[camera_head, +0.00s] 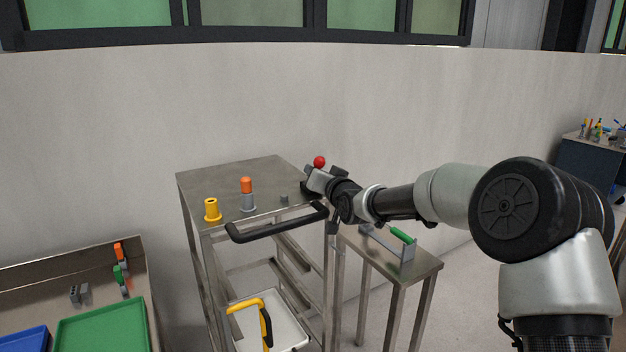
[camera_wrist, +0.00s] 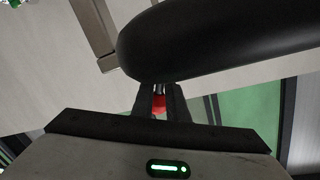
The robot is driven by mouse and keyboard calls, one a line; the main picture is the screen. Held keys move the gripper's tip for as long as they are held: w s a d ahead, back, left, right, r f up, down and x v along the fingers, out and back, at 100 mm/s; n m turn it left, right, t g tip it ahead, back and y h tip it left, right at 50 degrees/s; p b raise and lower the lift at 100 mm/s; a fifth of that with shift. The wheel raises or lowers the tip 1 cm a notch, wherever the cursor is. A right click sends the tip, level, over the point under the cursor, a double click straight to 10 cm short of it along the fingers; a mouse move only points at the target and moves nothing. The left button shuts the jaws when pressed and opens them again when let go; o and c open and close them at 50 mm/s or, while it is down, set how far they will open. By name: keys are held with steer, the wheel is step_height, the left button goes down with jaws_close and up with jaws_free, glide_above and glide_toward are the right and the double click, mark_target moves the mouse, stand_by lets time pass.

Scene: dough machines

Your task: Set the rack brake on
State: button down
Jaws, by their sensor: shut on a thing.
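The steel rack (camera_head: 215,187) stands at the middle with a black push bar (camera_head: 285,226) along its front. A red knob (camera_head: 319,162) shows at the rack's top right corner; I take it for the brake lever's knob. My gripper (camera_head: 313,180) is at that corner, reaching in from the right, just below the knob. In the wrist view, my gripper (camera_wrist: 159,100) is shut with the red knob (camera_wrist: 159,104) between its fingers. The lever's shaft is mostly hidden by the fingers, so I cannot tell its angle.
A yellow flanged piece (camera_head: 212,210), an orange-topped grey cylinder (camera_head: 247,195) and a small grey peg (camera_head: 284,198) stand on the rack's top. A small steel table (camera_head: 425,264) with a green-handled tool (camera_head: 402,235) is close under my arm. A green tray (camera_head: 105,328) lies at lower left.

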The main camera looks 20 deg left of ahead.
steer(key=shift+w+d+r+m, duration=0.2)
steer(key=shift+w+d+m, duration=0.05)
steer(key=shift+m, duration=0.35)
steer(key=shift+w+d, duration=0.1)
steer(key=c, duration=1.7)
jaws_free()
steer(key=shift+d, duration=0.1)
steer(key=shift+f+b, duration=0.1)
steer(key=shift+b, duration=0.2)
steer(key=v, duration=0.8)
steer(key=b+v, duration=0.1)
steer(key=v, duration=0.8)
steer(key=shift+s+r, duration=0.25)
